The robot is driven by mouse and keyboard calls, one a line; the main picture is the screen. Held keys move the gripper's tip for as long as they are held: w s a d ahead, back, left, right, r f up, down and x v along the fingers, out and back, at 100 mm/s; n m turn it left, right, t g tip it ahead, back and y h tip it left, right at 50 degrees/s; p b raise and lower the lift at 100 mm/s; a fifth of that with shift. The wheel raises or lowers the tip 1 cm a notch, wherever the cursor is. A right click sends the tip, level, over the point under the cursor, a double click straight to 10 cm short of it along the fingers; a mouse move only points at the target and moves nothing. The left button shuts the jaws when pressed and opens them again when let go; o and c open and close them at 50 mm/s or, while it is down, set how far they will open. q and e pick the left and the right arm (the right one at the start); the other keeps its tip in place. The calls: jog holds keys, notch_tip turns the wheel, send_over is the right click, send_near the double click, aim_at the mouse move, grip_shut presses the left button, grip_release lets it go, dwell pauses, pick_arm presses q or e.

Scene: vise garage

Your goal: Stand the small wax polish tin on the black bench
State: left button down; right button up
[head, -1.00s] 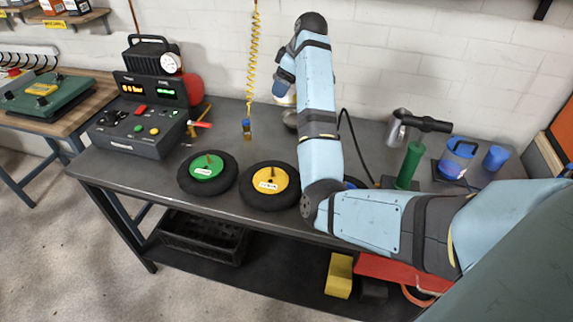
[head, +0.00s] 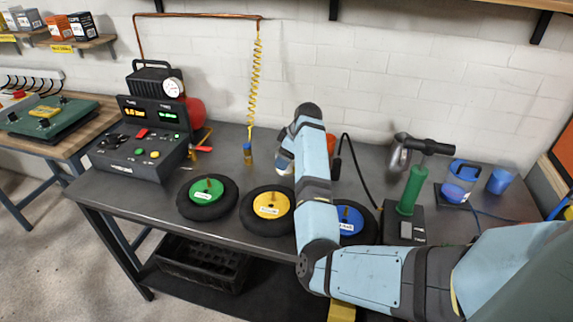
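The black bench (head: 225,150) is the long dark-topped table along the white wall. I cannot make out a small wax polish tin in the head view. My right arm comes in from the lower right and reaches over the middle of the bench. My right gripper (head: 284,168) is low over the bench behind the yellow-hubbed wheel. Its fingers are mostly hidden by the arm and too small to tell open from shut. Whether it holds anything is hidden. My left gripper is out of view.
Green (head: 207,191), yellow (head: 271,204) and blue (head: 349,220) hubbed wheels line the front edge. A control console (head: 140,140) stands left. A green-handled pump (head: 411,190), a blue container (head: 461,175) and a blue cup (head: 502,180) stand right. A yellow coiled hose (head: 256,85) hangs behind.

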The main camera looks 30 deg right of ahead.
notch_tip(320, 180, down, 3)
jog(key=shift+f, duration=0.1)
jog(key=o, duration=1)
jog(key=shift+f, duration=0.1)
jog(key=shift+o, duration=0.2)
jog(key=p+v, duration=0.1)
jog(key=v, duration=1.1)
jog(key=shift+r, duration=0.2)
jog(key=shift+w, duration=0.1)
